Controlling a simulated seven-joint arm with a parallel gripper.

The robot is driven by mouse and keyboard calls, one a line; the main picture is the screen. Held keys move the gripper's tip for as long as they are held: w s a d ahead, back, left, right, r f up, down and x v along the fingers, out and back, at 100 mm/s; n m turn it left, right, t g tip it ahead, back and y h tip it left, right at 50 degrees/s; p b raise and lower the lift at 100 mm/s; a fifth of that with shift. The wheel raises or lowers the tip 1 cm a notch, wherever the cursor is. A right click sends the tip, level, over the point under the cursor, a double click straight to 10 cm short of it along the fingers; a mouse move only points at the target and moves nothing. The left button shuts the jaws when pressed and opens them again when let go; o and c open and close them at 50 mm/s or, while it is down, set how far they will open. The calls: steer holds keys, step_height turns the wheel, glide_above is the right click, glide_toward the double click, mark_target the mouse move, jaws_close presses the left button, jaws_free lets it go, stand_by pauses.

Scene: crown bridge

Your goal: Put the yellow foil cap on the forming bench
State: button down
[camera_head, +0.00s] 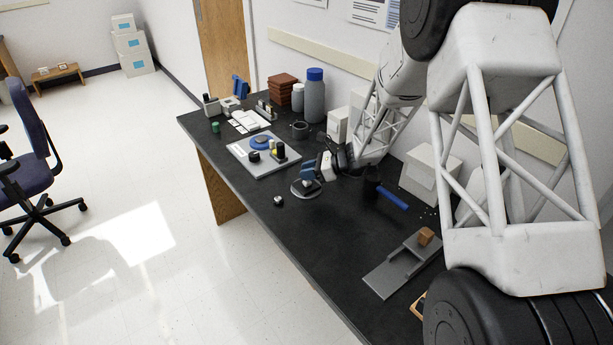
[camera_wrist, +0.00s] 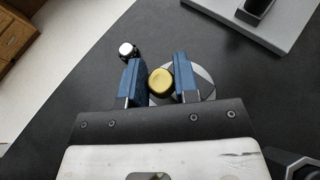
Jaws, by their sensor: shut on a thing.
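The yellow foil cap (camera_wrist: 161,82) is a small round piece with a dark side, between the two blue fingers of my gripper (camera_wrist: 159,78). My gripper is shut on it, above a round grey disc (camera_wrist: 207,88) on the black table. In the head view my gripper (camera_head: 308,171) is over the same disc (camera_head: 301,191), and the cap is hidden there. I cannot tell how high the cap is above the disc. A light grey board (camera_head: 284,168) with a blue disc and dark pieces lies beyond; which item is the forming bench is not clear.
A small silver-and-black piece (camera_head: 278,200) is near the table's front edge. A grey stepped fixture (camera_head: 388,279) with a brown block, a blue bar (camera_head: 393,198) and a white box (camera_head: 431,172) are to the right. Bottles (camera_head: 314,98) stand behind. The black table's front strip is mostly clear.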

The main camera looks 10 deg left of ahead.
steer(key=shift+w+a, duration=0.15)
steer(key=shift+w, duration=0.25)
steer(key=shift+w+a+f, duration=0.1)
steer(key=shift+w+f, duration=0.1)
steer(key=shift+f, duration=0.35)
steer(key=shift+w+a+f, duration=0.1)
steer(key=shift+w+f, duration=0.1)
steer(key=shift+f, duration=0.9)
steer(key=c, duration=0.9)
jaws_free()
steer(key=shift+o, duration=0.2)
steer(key=shift+f, duration=0.2)
steer(key=shift+v, duration=4)
